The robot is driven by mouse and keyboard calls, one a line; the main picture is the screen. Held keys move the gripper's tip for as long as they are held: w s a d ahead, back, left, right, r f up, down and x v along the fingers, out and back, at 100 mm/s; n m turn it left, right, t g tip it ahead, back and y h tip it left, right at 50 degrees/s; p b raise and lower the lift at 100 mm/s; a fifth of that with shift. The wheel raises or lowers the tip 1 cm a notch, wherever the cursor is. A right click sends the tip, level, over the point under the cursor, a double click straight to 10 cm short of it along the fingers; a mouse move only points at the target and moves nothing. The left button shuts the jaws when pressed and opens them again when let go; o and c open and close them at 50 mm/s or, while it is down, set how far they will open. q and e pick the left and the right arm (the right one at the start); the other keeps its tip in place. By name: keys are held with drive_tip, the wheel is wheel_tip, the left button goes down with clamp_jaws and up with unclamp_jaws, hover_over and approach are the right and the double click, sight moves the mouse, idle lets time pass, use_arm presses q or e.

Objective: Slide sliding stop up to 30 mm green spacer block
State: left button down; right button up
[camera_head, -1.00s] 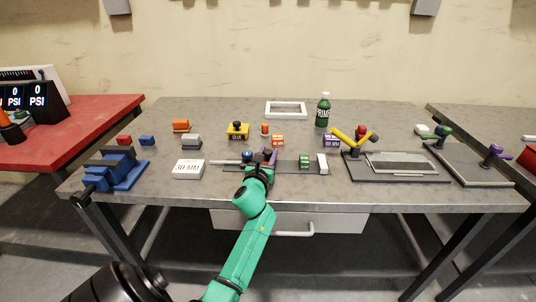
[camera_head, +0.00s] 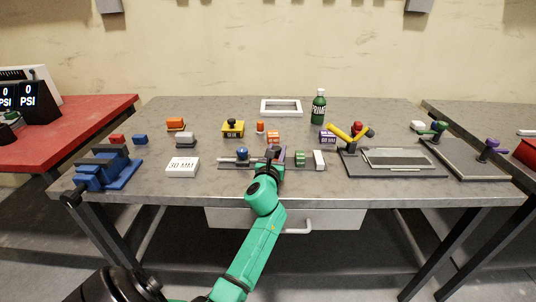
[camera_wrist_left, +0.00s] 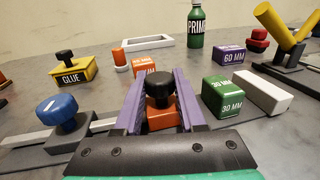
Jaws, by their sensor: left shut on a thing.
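The sliding stop, an orange block with a black knob (camera_wrist_left: 160,95), sits between the purple fingers of my left gripper (camera_head: 276,156) on the dark rail plate (camera_head: 231,166). The gripper is shut on it, and in the head view it mostly hides the stop. The 30 mm green spacer block (camera_head: 300,158) stands just right of the gripper; it also shows in the left wrist view (camera_wrist_left: 222,97). A narrow gap shows between the right finger and the green block. My right gripper is not in view.
A white block (camera_head: 319,160) stands right of the green one. A blue knob (camera_head: 242,153) is left of the gripper. Behind are an orange block (camera_head: 273,137), a purple 60 mm block (camera_head: 327,137) and a yellow glue holder (camera_head: 233,129). A fixture with yellow handles (camera_head: 350,138) stands right.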

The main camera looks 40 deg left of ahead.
use_arm(q)
drive_tip(key=c, duration=0.5)
unclamp_jaws()
drive_tip(key=shift+s+a, duration=0.15)
drive_tip(key=v, duration=1.4)
drive_tip(key=shift+s+d, duration=0.2)
drive_tip(key=shift+s, duration=0.05)
